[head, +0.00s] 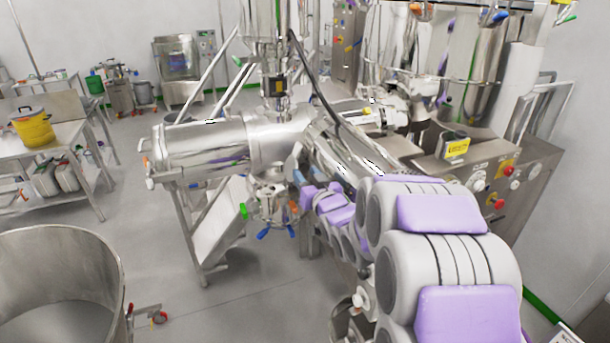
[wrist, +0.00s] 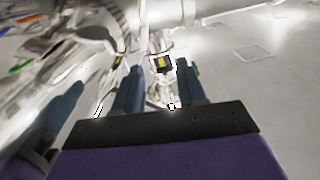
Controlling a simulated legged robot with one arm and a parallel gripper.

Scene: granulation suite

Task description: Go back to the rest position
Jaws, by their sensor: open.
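My arm, white with purple pads, reaches forward from the lower right in the head view. My gripper (wrist: 160,78) shows in the wrist view with two blue fingers spread apart, and nothing is held between them. In the head view its blue fingers (head: 299,168) are small and partly hidden by my arm, in front of a horizontal steel cylinder (head: 205,147). A small black part with a yellow mark (wrist: 163,63) shows beyond the fingertips in the wrist view. I cannot tell whether the fingers touch the machine.
A steel control cabinet (head: 508,178) with coloured knobs stands close on the right. A large open steel drum (head: 118,285) is at the lower left. A yellow pot (head: 33,130) stands on a steel table (head: 75,127) at the left.

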